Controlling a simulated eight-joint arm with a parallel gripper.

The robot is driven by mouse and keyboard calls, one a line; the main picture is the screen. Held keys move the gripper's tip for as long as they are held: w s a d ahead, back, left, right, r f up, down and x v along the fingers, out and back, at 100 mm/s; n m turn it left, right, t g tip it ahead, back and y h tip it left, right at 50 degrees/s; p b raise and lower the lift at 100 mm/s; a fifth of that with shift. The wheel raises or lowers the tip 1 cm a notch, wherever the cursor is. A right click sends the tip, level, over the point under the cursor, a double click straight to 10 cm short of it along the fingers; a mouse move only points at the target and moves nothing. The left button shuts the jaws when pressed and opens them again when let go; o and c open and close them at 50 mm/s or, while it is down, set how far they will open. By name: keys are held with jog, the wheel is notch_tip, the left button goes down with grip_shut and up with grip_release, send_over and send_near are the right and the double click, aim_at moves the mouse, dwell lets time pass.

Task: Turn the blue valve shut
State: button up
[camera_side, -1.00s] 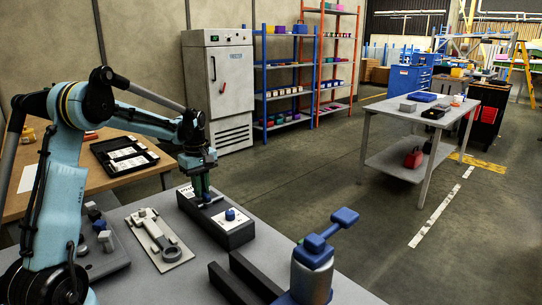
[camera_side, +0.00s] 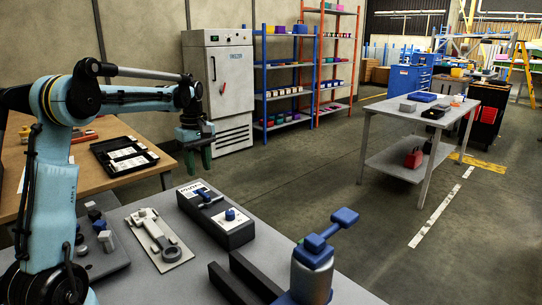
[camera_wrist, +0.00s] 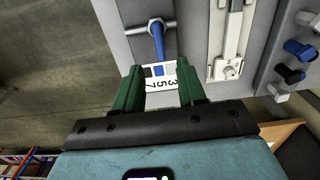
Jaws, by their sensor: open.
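A dark box with white labelled faces stands on the grey bench. On its far part is a blue lever-handled valve (camera_side: 206,194), and on its near part a small blue knob (camera_side: 230,214). In the wrist view the blue lever (camera_wrist: 158,42) lies across a grey bar, pointing towards my gripper. My gripper (camera_side: 199,162) hangs above the far end of the box, clear of the lever.
A plate with a grey lever and ring (camera_side: 160,238) lies left of the box. Blocks and pegs (camera_side: 98,228) stand further left. A silver cylinder with a blue lever (camera_side: 313,272) and a dark fork-shaped fixture (camera_side: 240,280) are at the front. A wooden table is behind.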

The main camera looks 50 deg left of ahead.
jog(key=shift+r, duration=2.35)
jog(key=s+d+m+t+y, duration=0.1)
jog(key=s+d+m+t, duration=0.15)
jog(key=d+m, duration=0.85)
jog(key=s+d+f+m+t, duration=0.2)
jog(key=s+d+f+m, duration=0.1)
jog(key=d, duration=0.4)
jog(key=s+d+f+m+t+h, duration=0.1)
jog(key=s+d+f+m+t, duration=0.1)
jog(key=d, duration=0.6)
jog(key=shift+s+f+m+t, duration=0.35)
jog(key=shift+s+f+m, duration=0.35)
jog(key=shift+m, duration=0.4)
